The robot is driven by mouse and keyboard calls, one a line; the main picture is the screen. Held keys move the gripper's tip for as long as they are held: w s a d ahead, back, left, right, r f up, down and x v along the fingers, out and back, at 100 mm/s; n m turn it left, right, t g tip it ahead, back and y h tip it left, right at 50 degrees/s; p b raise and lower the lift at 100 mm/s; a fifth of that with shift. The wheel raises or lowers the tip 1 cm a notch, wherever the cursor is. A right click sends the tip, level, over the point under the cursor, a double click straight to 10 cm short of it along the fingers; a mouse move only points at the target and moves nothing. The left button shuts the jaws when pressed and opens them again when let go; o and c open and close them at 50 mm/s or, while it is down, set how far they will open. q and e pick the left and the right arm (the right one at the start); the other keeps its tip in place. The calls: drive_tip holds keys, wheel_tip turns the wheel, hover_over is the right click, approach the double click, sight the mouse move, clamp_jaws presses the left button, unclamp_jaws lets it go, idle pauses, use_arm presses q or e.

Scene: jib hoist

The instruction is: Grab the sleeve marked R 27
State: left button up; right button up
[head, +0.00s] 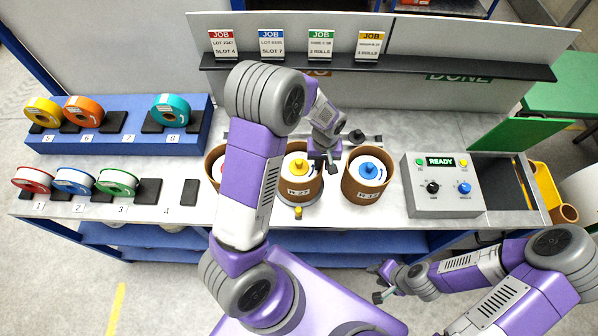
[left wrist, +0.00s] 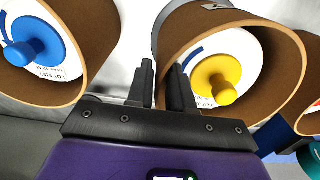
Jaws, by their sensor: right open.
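Three brown sleeves stand in a row on the bench. The middle sleeve (head: 297,191) has a yellow-knobbed core and a label that seems to read R 27; the left wrist view shows it at the right (left wrist: 172,72). The right sleeve (head: 366,193) has a blue knob and seems marked R 12; it also shows in the left wrist view (left wrist: 84,75). The third is mostly hidden behind my left arm. My left gripper (head: 328,168) is at the middle sleeve's right rim, its fingers (left wrist: 164,88) slightly apart near the wall; grip is unclear. My right gripper (head: 380,282) is open and empty.
A control box (head: 442,188) reading READY stands right of the sleeves. Tape rolls sit at numbered slots on the left, several on a blue rack (head: 120,150). A shelf with job cards (head: 370,46) runs along the back. A yellow bin (head: 548,190) is at the right end.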

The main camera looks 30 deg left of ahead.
use_arm(q)
clamp_jaws()
drive_tip(key=shift+r, duration=0.1)
